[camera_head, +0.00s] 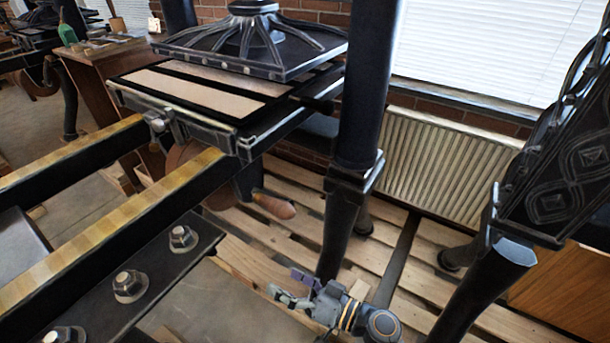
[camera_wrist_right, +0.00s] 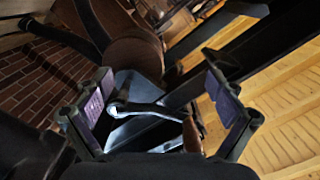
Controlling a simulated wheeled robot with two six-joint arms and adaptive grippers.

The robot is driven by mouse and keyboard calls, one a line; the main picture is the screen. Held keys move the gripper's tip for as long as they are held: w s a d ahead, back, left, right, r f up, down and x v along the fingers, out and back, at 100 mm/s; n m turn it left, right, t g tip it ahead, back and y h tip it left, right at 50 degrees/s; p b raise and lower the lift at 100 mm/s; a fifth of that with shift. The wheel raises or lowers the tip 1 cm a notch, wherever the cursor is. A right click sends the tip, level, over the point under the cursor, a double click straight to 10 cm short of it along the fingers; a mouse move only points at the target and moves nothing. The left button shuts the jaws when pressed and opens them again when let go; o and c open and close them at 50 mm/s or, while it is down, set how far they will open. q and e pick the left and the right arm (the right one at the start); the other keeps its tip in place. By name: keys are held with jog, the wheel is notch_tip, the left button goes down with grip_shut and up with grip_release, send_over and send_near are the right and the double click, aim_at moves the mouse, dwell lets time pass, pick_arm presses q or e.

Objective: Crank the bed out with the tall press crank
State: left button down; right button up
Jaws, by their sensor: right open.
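The tall press has a black frame, with its bed (camera_head: 190,88) under a ribbed platen (camera_head: 255,42). The crank's brown wooden handle (camera_head: 273,205) shows below the bed. In the right wrist view, the pale metal crank arm (camera_wrist_right: 138,108) and wooden handle (camera_wrist_right: 192,136) appear between the finger lines, beyond the gripper. My right gripper (camera_head: 286,284) is open and empty, below and slightly right of the handle in the head view, apart from it. It also shows in the right wrist view (camera_wrist_right: 157,70), with purple pads on both fingers. My left gripper is not in view.
Two long rails (camera_head: 125,213) run to the lower left. A black press column (camera_head: 362,90) stands close to my right arm. A wooden pallet (camera_head: 300,240) lies below, with a radiator (camera_head: 450,155) behind. Another press part (camera_head: 570,160) stands at right.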

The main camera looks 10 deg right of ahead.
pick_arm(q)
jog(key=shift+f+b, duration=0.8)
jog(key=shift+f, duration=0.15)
pick_arm(e)
jog(key=shift+s+d+r+m+t, duration=0.25)
jog(key=shift+s+d+m, duration=0.1)
jog(key=shift+s+d, duration=0.2)
jog(key=shift+s+d+r+m+t, duration=0.25)
jog(key=shift+s+d+m, duration=0.15)
jog(key=shift+s, duration=0.15)
jog(key=shift+f, duration=0.1)
